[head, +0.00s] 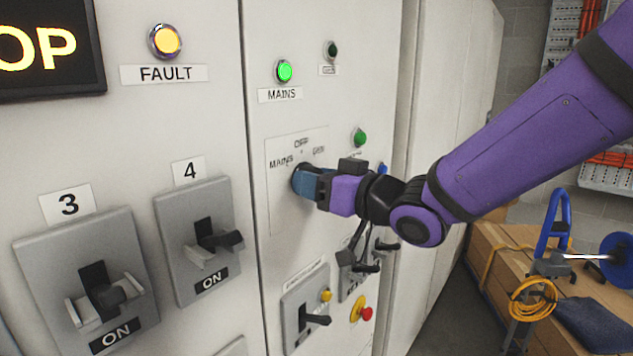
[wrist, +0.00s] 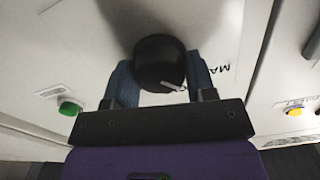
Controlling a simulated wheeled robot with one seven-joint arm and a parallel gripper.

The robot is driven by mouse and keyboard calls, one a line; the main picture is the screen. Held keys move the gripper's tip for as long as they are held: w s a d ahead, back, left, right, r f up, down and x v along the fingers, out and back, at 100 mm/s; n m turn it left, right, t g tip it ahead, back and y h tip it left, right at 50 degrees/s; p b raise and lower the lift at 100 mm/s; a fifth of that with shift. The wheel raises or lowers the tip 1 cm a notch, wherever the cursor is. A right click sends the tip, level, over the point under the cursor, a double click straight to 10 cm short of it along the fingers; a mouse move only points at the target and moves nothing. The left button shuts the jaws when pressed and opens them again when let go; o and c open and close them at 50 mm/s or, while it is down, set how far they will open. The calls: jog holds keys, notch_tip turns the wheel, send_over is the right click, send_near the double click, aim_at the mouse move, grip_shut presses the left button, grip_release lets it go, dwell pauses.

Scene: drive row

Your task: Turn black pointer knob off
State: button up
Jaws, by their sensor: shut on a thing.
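The black pointer knob (wrist: 160,62) shows in the wrist view between the two blue fingers of my gripper (wrist: 161,82). A short white pointer line on it points to the lower right of that view. In the head view my gripper (head: 307,183) is at the knob's plate (head: 285,215) on the cabinet front, and its fingers hide nearly all of the knob. The plate carries the words MAINS, OFF and a third that looks like GEN. My gripper is shut on the knob.
A lit green MAINS lamp (head: 285,71) is above the plate, and a green button (head: 360,138) is to its right. Breaker handles 3 (head: 108,297) and 4 (head: 219,240) stick out at left. A red button (head: 366,314) is below.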

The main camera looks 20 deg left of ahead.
jog(key=shift+m, duration=4.1)
jog(key=o, duration=0.9)
jog(key=v, duration=1.1)
jog(key=shift+a+f, duration=0.1)
